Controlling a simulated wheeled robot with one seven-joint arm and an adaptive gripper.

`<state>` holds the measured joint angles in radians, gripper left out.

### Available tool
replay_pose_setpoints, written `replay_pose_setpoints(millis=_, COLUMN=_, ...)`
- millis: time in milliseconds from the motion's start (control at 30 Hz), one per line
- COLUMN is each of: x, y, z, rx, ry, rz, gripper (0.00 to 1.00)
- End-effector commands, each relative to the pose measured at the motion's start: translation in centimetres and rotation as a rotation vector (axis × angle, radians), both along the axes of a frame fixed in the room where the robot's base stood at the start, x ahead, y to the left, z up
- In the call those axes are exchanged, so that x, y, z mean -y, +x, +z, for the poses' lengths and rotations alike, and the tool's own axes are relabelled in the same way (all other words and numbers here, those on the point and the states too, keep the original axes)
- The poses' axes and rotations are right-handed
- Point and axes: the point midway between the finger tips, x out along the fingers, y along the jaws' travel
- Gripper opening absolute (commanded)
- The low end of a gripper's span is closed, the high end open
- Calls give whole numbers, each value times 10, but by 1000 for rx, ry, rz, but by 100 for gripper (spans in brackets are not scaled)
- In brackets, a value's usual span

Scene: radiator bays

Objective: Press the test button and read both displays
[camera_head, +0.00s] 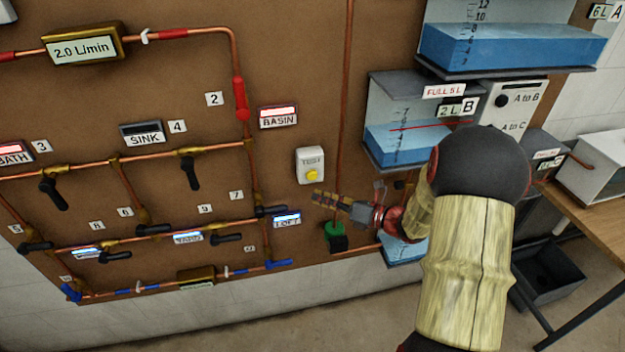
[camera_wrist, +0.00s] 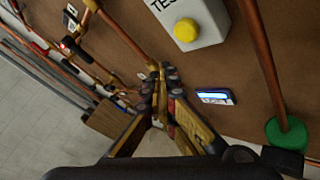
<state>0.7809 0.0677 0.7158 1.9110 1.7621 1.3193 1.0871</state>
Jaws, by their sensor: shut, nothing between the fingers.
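The white test box marked TEST (camera_head: 309,160) is on the brown board, with a yellow round button (camera_head: 312,174) on its lower part. The button also shows in the wrist view (camera_wrist: 186,30). My gripper (camera_head: 318,198) is shut and empty, just below the box and apart from the button. In the wrist view its fingertips (camera_wrist: 162,72) lie below and left of the button. One display (camera_head: 82,50) at upper left reads 2.0 L/min. Another brass-framed display (camera_head: 196,277) is at the board's lower edge; its reading is too foreshortened to tell.
Copper pipes with black lever valves (camera_head: 190,172) cross the board. Lit labels BASIN (camera_head: 278,117) and LOFT (camera_head: 287,219) flank the test box. A green-capped valve (camera_head: 334,229) sits just below my gripper. Water tanks (camera_head: 510,45) stand right, and a wooden table (camera_head: 585,205) is far right.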

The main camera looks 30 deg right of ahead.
Motion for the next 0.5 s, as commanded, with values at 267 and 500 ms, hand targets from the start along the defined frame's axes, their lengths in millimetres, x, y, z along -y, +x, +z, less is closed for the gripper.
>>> replay_pose_setpoints(millis=267, x=8, y=30, z=1, rx=1, ry=0, rz=2, gripper=0)
replay_pose_setpoints(millis=500, x=11, y=39, z=1, rx=0, ry=0, rz=1, gripper=0)
